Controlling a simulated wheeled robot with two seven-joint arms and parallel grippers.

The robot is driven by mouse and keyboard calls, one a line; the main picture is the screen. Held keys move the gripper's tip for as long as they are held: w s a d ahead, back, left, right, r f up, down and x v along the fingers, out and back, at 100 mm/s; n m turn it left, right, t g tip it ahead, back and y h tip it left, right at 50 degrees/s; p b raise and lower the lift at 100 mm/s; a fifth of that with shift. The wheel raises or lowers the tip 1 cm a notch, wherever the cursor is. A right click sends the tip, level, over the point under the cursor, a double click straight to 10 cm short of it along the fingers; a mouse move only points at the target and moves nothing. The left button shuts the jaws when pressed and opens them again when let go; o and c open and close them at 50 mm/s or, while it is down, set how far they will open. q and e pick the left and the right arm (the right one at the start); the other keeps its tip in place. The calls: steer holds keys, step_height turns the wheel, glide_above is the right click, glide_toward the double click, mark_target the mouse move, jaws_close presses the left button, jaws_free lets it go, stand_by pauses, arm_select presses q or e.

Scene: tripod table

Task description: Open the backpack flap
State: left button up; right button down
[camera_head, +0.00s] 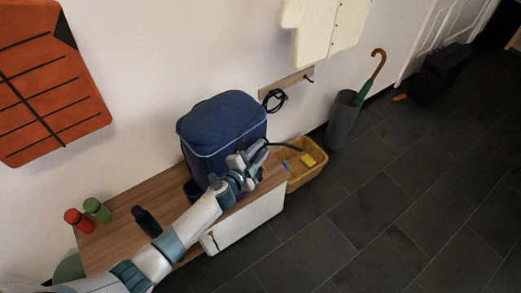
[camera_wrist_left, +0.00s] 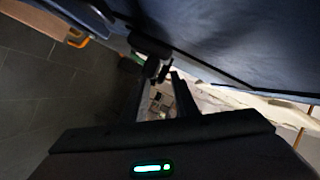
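The blue backpack (camera_head: 222,122) stands upright on the wooden bench (camera_head: 165,190) against the wall. Its rounded top flap, edged with a light blue line, looks closed. My left gripper (camera_head: 256,155) is at the front right side of the backpack, just below the flap edge. In the left wrist view the backpack's blue fabric (camera_wrist_left: 235,40) fills the upper right, and a dark buckle-like piece (camera_wrist_left: 151,50) hangs just beyond my left gripper (camera_wrist_left: 160,85). The fingers stand apart with a gap between them. Whether they touch the piece is unclear. My right gripper is not in view.
A yellow basket (camera_head: 308,172) stands right of the bench. An umbrella stand (camera_head: 343,120) is farther right. The tiled floor (camera_head: 400,190) is mostly clear.

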arm_select(q)
steer(key=shift+c, duration=0.2)
jaws_close()
steer(key=shift+s+f, duration=0.1)
stand_by(1.2)
